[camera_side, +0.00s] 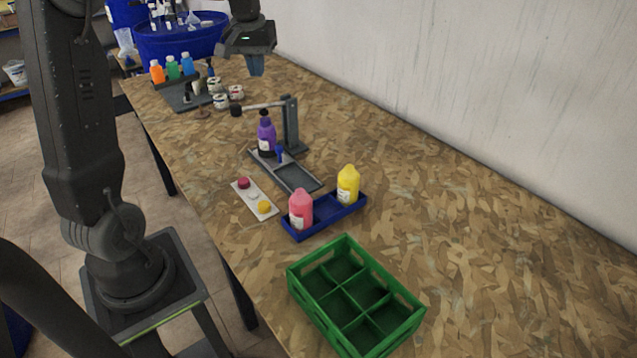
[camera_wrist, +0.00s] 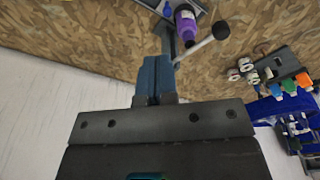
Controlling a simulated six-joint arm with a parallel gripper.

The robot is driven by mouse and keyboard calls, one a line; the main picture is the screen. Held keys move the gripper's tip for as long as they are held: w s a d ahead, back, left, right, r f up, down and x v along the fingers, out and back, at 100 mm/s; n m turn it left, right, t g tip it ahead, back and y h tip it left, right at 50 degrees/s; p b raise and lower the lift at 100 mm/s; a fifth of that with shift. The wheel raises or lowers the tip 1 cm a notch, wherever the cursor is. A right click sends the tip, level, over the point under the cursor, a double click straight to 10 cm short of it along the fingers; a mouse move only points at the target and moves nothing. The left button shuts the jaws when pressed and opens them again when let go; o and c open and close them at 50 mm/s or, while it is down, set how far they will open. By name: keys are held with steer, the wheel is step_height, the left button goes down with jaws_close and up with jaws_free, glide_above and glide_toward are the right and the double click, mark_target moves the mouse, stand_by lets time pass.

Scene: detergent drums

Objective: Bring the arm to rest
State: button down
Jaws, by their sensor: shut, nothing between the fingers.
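My gripper (camera_side: 256,66) is at the far end of the wooden table, raised in the air near the white wall. Its blue fingers (camera_wrist: 154,78) are together in the wrist view, with nothing between them. It touches nothing that I can see. A purple bottle (camera_side: 266,138) with a dark top stands on a grey stand (camera_side: 291,128) with a lever arm, well nearer the side camera than my gripper. The purple bottle also shows at the top of the wrist view (camera_wrist: 185,22).
A blue tray (camera_side: 325,218) holds a pink bottle (camera_side: 300,211) and a yellow bottle (camera_side: 347,185). A white plate (camera_side: 251,200) carries two caps. A green divided crate (camera_side: 355,300) is empty. Small bottles, jars and a blue tub (camera_side: 180,42) are far left. The table's right side is clear.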

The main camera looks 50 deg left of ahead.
steer(key=s+d+r+m+t, duration=0.15)
steer(key=s+d, duration=0.25)
steer(key=d, duration=0.5)
steer(key=s+d+r+m+t, duration=0.1)
steer(key=s+d+m, duration=0.25)
steer(key=d, duration=0.45)
steer(key=s+d+f+m+t, duration=0.1)
steer(key=s+d+f+m, duration=0.2)
steer(key=s+d, duration=0.5)
steer(key=shift+s+d+f+m+t+h, duration=0.15)
steer(key=shift+s+f+m+t+h, duration=0.2)
steer(key=shift+s, duration=0.75)
